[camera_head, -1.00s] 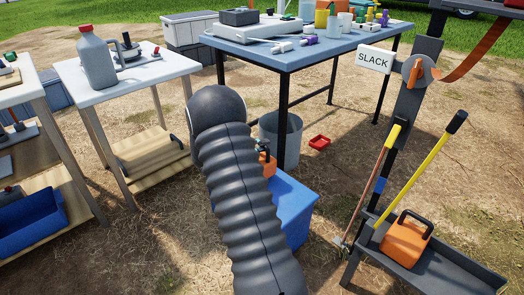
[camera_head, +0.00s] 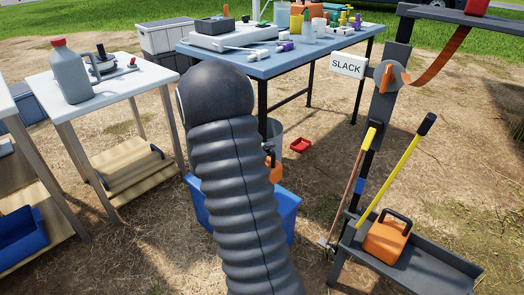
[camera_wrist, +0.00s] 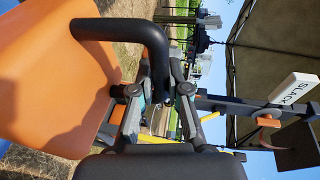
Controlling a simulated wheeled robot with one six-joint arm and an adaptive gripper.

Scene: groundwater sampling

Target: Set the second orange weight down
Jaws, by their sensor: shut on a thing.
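One orange weight (camera_wrist: 50,75) with a black handle (camera_wrist: 135,30) fills the left of the wrist view. My gripper (camera_wrist: 161,85) is shut on that handle. In the head view, only a bit of the held weight (camera_head: 275,172) shows past my dark ribbed arm, at the blue bin; whether it touches the bin is hidden. Another orange weight (camera_head: 386,238) with a black handle sits upright on the grey tray (camera_head: 436,270) at the lower right.
A blue bin (camera_head: 284,207) stands behind my arm. A grey bucket (camera_head: 275,135) and a small red tray (camera_head: 300,145) are beyond it. A grey post (camera_head: 388,105) bears a SLACK sign (camera_head: 348,66). Two long handled tools lean by the tray. Worktables stand left and behind.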

